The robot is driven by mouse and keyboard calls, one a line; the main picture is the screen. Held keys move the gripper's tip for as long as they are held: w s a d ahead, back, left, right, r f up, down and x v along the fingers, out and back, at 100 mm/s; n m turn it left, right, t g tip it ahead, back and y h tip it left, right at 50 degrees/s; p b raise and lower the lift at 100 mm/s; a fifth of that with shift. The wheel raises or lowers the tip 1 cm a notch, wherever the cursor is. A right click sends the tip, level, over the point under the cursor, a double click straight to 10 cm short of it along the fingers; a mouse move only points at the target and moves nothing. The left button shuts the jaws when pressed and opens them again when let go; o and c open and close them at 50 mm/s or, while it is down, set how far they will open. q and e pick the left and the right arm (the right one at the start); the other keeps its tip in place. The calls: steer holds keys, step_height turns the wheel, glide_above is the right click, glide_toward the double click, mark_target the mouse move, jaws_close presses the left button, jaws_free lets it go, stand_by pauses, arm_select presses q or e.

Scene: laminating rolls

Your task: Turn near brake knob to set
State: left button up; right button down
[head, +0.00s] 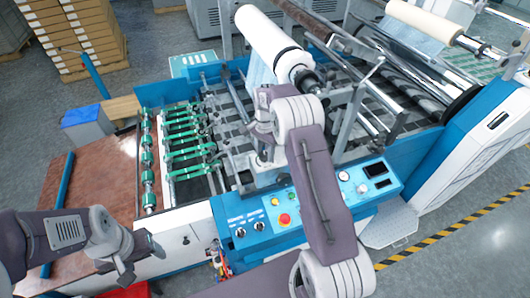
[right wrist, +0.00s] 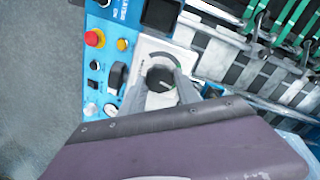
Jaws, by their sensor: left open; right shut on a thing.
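The brake knob (right wrist: 159,76) is a dark round knob on a white plate (right wrist: 146,48) with a curved dial mark around it, seen in the right wrist view. The fingers of my right gripper (right wrist: 162,84) are shut on it, one on each side. Its exact pointer direction is hard to tell. In the head view my right gripper (head: 264,158) points down at the machine behind the control panel, and the knob is hidden there. My left gripper (head: 145,256) is open and empty at the lower left, well away from the knob.
The blue control panel (head: 259,225) with buttons and a red stop button (right wrist: 94,38) lies beside the knob. A white film roll (head: 268,42) is mounted behind my right wrist. Green-wheeled rollers (head: 185,145) and a brown board (head: 100,185) are at the left.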

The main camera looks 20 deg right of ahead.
mark_target(264, 155)
stand_by(0.5)
steer(key=c, duration=1.1)
jaws_free()
steer(key=shift+o, duration=1.1)
steer(key=shift+a, duration=0.1)
steer(key=shift+r, duration=0.35)
step_height(264, 155, up, 8)
steer(key=b, duration=0.2)
steer(key=shift+r+b, duration=0.25)
steer(key=shift+b, duration=0.05)
